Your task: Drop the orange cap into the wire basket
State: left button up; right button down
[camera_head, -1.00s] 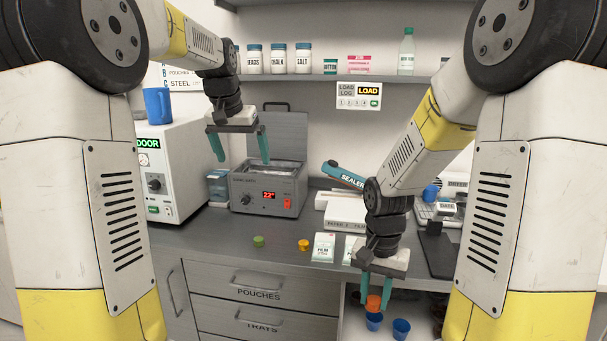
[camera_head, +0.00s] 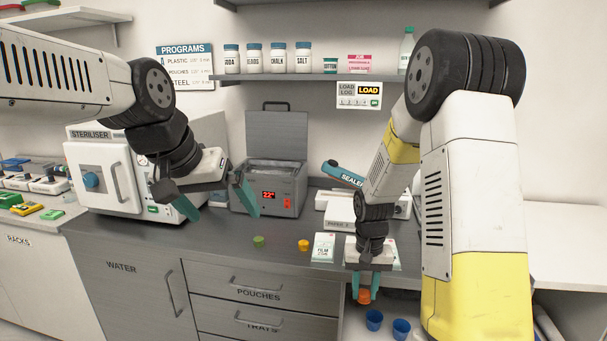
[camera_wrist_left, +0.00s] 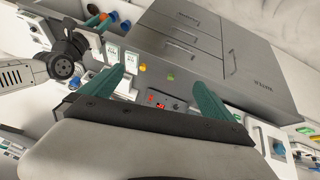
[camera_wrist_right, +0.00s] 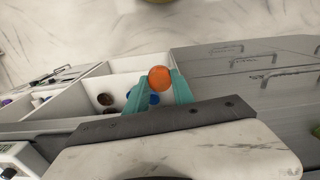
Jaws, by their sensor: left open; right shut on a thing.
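The orange cap (camera_head: 364,296) is between the closed fingers of my right gripper (camera_head: 364,288), in front of the counter edge above the open cubby. In the right wrist view the cap (camera_wrist_right: 159,77) sits at the fingertips. My left gripper (camera_head: 220,203) is open and empty over the counter, in front of the steriliser and left of the grey bath (camera_head: 266,190). The bath's lid stands up behind it. Its opening (camera_head: 276,167) has a metallic interior; I cannot clearly make out the wire basket there.
A green cap (camera_head: 259,241) and a yellow-orange cap (camera_head: 304,245) lie on the counter. A film box (camera_head: 324,248) stands beside my right gripper, and the sealer (camera_head: 343,174) is behind. Blue cups (camera_head: 401,328) are in the cubby below. The front left counter is clear.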

aim_at(362, 290)
pick_arm(q)
jog(key=s+f, duration=0.4)
jog(key=s, duration=0.2)
jog(key=shift+d, duration=0.35)
pick_arm(e)
jog(key=shift+w+f+n, duration=0.6)
jog(key=shift+w+f, duration=0.5)
jog(key=shift+f, duration=0.1)
pick_arm(q)
jog(key=shift+s, duration=0.1)
